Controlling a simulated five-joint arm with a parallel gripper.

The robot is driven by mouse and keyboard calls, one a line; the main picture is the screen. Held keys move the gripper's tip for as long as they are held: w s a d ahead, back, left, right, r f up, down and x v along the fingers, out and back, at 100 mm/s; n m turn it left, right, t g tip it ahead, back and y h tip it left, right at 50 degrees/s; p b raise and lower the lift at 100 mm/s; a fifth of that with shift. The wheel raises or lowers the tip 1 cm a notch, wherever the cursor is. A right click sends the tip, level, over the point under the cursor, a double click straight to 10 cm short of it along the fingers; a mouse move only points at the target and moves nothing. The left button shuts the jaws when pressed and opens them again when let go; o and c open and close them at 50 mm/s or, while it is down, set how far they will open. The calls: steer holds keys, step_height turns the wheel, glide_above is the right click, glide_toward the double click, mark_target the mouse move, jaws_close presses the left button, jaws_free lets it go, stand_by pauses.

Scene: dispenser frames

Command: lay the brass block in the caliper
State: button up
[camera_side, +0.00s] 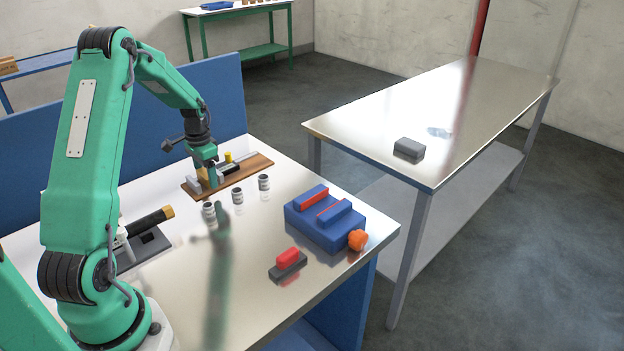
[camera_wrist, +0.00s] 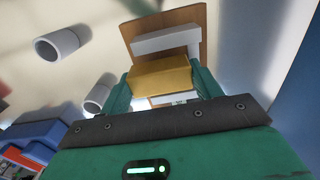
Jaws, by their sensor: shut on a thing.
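The brass block (camera_wrist: 160,76) is a yellow bar held between the green fingers of my gripper (camera_wrist: 163,86) in the wrist view. My gripper is shut on it. The caliper is a brown wooden board (camera_wrist: 190,16) with a pale grey bar (camera_wrist: 165,42) just beyond the block; another pale part with small marks shows below the block. In the side view my gripper (camera_side: 211,183) is low over the left part of the caliper (camera_side: 259,164). A small yellow piece (camera_side: 228,157) shows just right of the fingers. I cannot tell whether the block touches the caliper.
Several small pale cylinders stand in front of the caliper, one nearest (camera_side: 209,213). A blue vise (camera_side: 325,222) with an orange knob and a red-and-black piece (camera_side: 288,263) are at the right. A black tool (camera_side: 150,222) lies left. A blue panel (camera_side: 215,95) rises behind.

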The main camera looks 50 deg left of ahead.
mark_target(206, 173)
steer(key=shift+f, duration=0.55)
steer(key=o, duration=1.3)
steer(key=shift+r, duration=3.95)
